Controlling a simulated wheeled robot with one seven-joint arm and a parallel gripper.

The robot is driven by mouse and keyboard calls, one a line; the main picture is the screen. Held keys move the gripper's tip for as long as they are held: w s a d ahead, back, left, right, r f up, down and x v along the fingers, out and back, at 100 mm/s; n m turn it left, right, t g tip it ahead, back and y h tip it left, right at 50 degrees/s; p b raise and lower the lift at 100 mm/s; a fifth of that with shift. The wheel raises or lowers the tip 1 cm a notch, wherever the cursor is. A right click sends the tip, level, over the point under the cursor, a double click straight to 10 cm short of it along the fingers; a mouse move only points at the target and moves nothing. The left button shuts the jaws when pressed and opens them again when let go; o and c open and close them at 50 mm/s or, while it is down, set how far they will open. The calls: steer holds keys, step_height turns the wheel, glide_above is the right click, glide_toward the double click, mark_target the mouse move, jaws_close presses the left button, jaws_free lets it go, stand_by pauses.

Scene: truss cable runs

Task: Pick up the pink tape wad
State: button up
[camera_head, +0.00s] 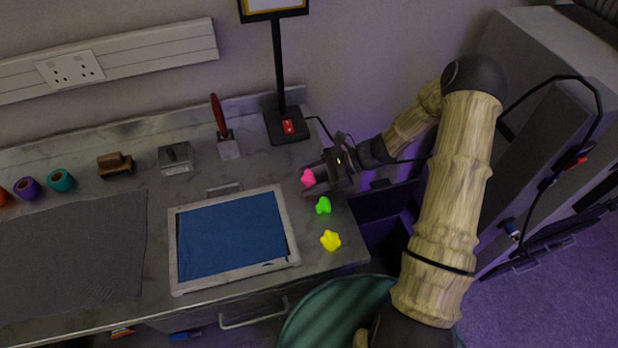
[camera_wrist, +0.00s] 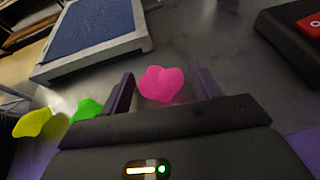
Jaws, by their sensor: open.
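The pink tape wad (camera_head: 307,177) is a small lumpy piece on the grey metal bench, right of the blue framed screen. My gripper (camera_head: 316,179) is at the bench's right end, its jaws reaching left toward the wad. In the wrist view the pink wad (camera_wrist: 160,84) shows between the two open fingers of my gripper (camera_wrist: 163,90), with a gap to the finger on its right. The fingers are not closed on it. Whether the wad touches the left finger I cannot tell.
A green wad (camera_head: 323,205) and a yellow wad (camera_head: 330,240) lie nearer the front edge. The blue framed screen (camera_head: 288,222) lies to the left. A black stand with a red switch (camera_head: 288,127) rises behind.

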mark_target(310, 175)
steer(key=c, duration=1)
steer(key=shift+r, duration=0.1)
steer(key=shift+c, duration=0.2)
step_height(310, 175, up, 10)
steer(key=shift+f, duration=0.1)
